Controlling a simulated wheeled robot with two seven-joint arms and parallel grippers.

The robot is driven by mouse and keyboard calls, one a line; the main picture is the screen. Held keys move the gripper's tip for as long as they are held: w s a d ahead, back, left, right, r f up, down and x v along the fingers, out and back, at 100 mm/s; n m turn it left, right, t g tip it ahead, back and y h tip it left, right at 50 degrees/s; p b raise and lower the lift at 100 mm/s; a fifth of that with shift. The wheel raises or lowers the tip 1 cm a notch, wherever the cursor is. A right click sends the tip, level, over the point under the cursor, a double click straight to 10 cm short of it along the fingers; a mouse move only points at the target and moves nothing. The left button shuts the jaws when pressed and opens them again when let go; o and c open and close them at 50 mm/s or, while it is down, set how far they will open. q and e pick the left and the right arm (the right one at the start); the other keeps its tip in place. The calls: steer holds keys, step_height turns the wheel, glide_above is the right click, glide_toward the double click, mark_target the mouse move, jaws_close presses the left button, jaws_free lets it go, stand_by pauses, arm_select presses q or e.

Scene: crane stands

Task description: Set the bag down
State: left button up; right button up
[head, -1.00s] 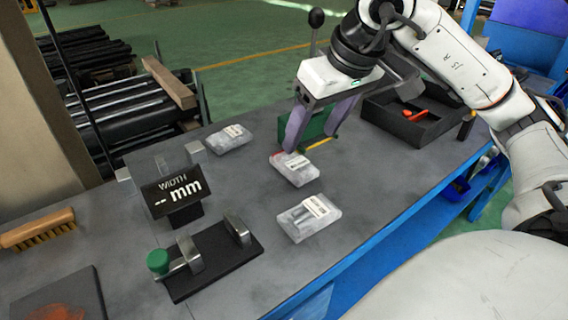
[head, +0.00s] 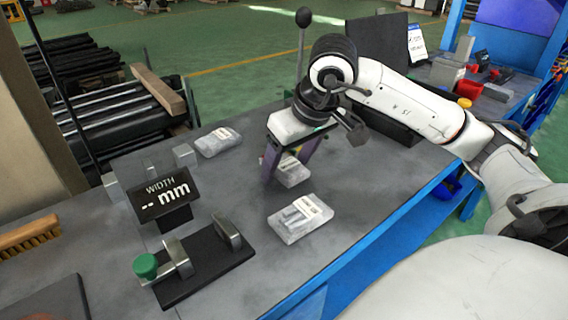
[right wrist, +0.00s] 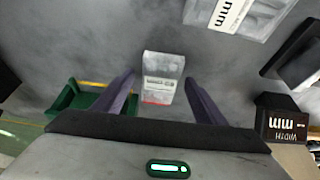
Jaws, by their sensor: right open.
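Several clear bags with white labels lie on the grey bench. The middle bag (head: 294,174) lies partly hidden behind my right gripper (head: 286,166). In the right wrist view this bag (right wrist: 163,75) shows between the two purple fingers of the open right gripper (right wrist: 160,82), with a gap on each side. The front bag (head: 300,218) lies flat nearer to me; it also shows at the top of the right wrist view (right wrist: 236,14). The far bag (head: 218,142) lies to the left. My left gripper is out of view.
A black width display (head: 168,193) and a black gauge stand with a green knob (head: 146,265) stand left of the bags. A brush (head: 28,233) lies far left. A dark box stands behind my right arm.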

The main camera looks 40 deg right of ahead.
steer(key=shift+c, duration=0.2)
steer(key=c, duration=1.4)
steer(key=shift+o, duration=0.2)
steer(key=shift+r, duration=0.1)
steer(key=shift+r, duration=0.1)
